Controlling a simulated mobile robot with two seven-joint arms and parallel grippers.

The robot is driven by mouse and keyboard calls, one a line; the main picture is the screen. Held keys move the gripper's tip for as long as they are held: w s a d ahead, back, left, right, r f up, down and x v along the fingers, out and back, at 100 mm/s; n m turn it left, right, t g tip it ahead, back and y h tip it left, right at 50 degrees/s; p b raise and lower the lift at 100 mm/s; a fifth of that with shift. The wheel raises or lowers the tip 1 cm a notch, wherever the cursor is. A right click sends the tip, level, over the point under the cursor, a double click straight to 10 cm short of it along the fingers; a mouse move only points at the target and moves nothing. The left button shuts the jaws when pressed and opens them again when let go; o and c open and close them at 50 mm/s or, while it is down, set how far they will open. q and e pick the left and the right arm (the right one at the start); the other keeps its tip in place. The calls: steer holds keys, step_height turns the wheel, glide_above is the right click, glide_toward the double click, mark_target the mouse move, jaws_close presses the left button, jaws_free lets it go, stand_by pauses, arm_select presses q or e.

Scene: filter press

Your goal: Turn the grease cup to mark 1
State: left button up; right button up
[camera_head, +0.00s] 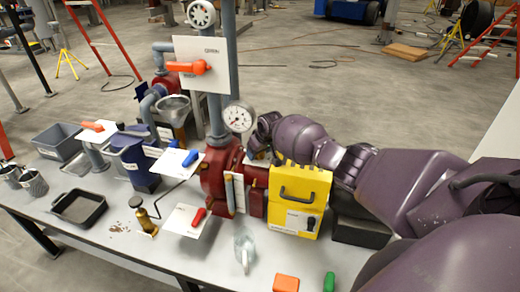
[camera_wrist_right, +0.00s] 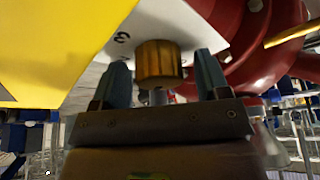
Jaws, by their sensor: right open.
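The grease cup (camera_wrist_right: 158,62) shows in the right wrist view as a ribbed brass cap in front of a white plate (camera_wrist_right: 190,28) marked with a "3". My right gripper (camera_wrist_right: 162,66) is open, with one finger on each side of the cap and a gap on both sides. I cannot tell how deep the cap sits between the fingers. In the head view my right arm reaches behind the yellow box, and its fingers and the cup are hidden. A corner of a white plate (camera_head: 258,160) shows there. My left gripper is not in view.
The yellow box (camera_head: 299,200) stands close to my right forearm. Red pump housing (camera_head: 217,176) and a pressure gauge (camera_head: 239,117) are beside the wrist. A glass jug (camera_head: 243,246), an orange block (camera_head: 286,284) and a green item (camera_head: 329,282) are at the front edge.

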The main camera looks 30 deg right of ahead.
steer(key=p+v, duration=0.1)
steer(key=v, duration=0.9)
steer(key=shift+s+r, duration=0.25)
steer(key=shift+r, duration=0.1)
stand_by(0.3)
